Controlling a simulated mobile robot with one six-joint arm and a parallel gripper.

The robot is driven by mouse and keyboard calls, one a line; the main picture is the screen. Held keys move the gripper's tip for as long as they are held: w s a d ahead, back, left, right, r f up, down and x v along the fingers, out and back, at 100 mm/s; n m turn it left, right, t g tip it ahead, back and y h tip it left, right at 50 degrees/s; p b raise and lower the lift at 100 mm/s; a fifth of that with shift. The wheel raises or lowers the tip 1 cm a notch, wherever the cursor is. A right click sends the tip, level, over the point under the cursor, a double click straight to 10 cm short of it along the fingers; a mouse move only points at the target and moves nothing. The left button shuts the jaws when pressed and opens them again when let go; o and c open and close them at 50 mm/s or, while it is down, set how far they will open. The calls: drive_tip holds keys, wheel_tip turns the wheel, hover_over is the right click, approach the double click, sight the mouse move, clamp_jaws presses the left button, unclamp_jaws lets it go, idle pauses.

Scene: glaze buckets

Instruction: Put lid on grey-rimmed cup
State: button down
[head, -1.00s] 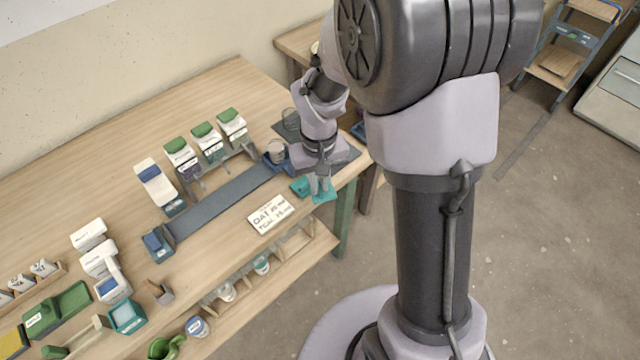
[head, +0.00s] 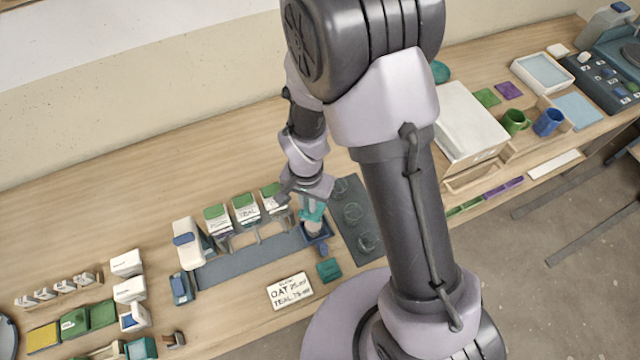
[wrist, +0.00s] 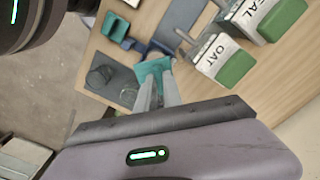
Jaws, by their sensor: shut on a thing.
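My gripper (head: 311,196) is shut on a teal lid (head: 312,212), which also shows between the fingers in the wrist view (wrist: 152,69). In the head view the lid appears right above a pale cup (head: 314,228) standing in a blue holder (head: 318,239) at the right end of a dark strip. I cannot tell whether lid and cup touch, and the cup's rim is hidden. A teal block (head: 328,269) sits in front of the holder.
Clear cups (head: 352,213) stand on a dark mat (head: 345,199) right of the holder. Green-topped dispensers, one marked OAT (wrist: 212,58), stand close on the left. A sign (head: 289,291) lies near the front edge. Bare wood lies behind the dispensers.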

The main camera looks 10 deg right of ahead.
drive_tip(key=shift+s+f+b, duration=0.1)
drive_tip(key=shift+f+b, duration=0.3)
drive_tip(key=shift+f, duration=0.2)
wheel_tip(320, 180, down, 6)
drive_tip(key=b, duration=0.5)
drive_tip(key=shift+d, duration=0.1)
drive_tip(key=shift+f+b, duration=0.2)
drive_tip(key=shift+b, duration=0.3)
drive_tip(key=c, duration=1.4)
unclamp_jaws()
wheel_tip(320, 180, up, 7)
drive_tip(key=p, duration=0.5)
drive_tip(key=shift+r, duration=0.1)
